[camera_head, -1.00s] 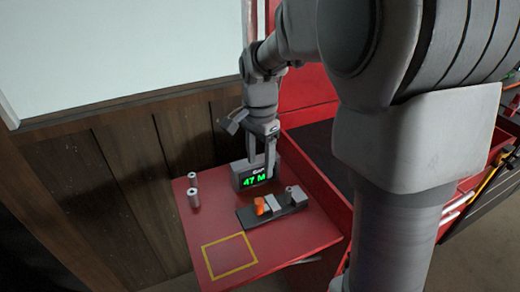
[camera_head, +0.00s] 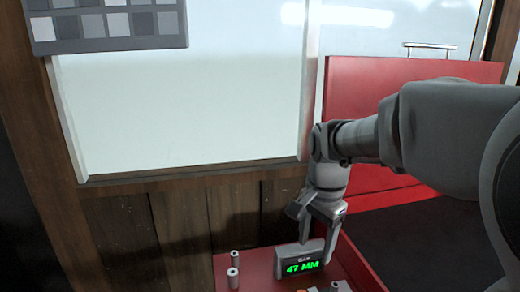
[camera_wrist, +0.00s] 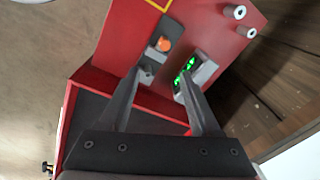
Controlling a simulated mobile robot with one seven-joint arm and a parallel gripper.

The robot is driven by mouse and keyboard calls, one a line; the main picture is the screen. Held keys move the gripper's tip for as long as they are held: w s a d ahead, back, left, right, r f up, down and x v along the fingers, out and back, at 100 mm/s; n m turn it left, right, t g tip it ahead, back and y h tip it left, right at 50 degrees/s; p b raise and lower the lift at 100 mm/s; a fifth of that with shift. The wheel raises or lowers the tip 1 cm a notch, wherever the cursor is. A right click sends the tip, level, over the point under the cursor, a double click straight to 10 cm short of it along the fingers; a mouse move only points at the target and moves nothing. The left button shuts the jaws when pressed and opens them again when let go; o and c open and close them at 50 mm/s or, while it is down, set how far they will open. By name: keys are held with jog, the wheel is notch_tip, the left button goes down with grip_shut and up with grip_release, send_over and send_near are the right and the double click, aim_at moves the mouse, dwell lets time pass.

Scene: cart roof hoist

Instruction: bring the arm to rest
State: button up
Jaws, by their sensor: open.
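My gripper (camera_head: 318,228) hangs from my arm above the red cart top, just over the small grey display box (camera_head: 301,265) that reads "47 MM" in green. In the wrist view my gripper (camera_wrist: 163,82) has its two fingers well apart with nothing between them. The display box (camera_wrist: 197,73) shows past the right fingertip. A dark rail with an orange piece (camera_wrist: 163,44) lies beyond the left fingertip. I cannot tell the exact height of the fingers above the top.
The red cart top (camera_wrist: 218,25) carries a yellow outline (camera_wrist: 158,4). A wooden wall (camera_head: 170,225) rises behind, with a red raised panel (camera_head: 345,90) at right.

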jog(key=s+r+n+t, duration=0.1)
jog(key=s+n+t, duration=0.1)
jog(key=s+n, duration=0.3)
jog(key=s+d+r+n+t, duration=0.1)
jog(key=s+n, duration=0.4)
jog(key=s, duration=0.5)
jog(key=shift+s+d+r+n+t, duration=0.3)
jog(key=shift+s+r+t, duration=0.1)
jog(key=shift+r+t, duration=0.4)
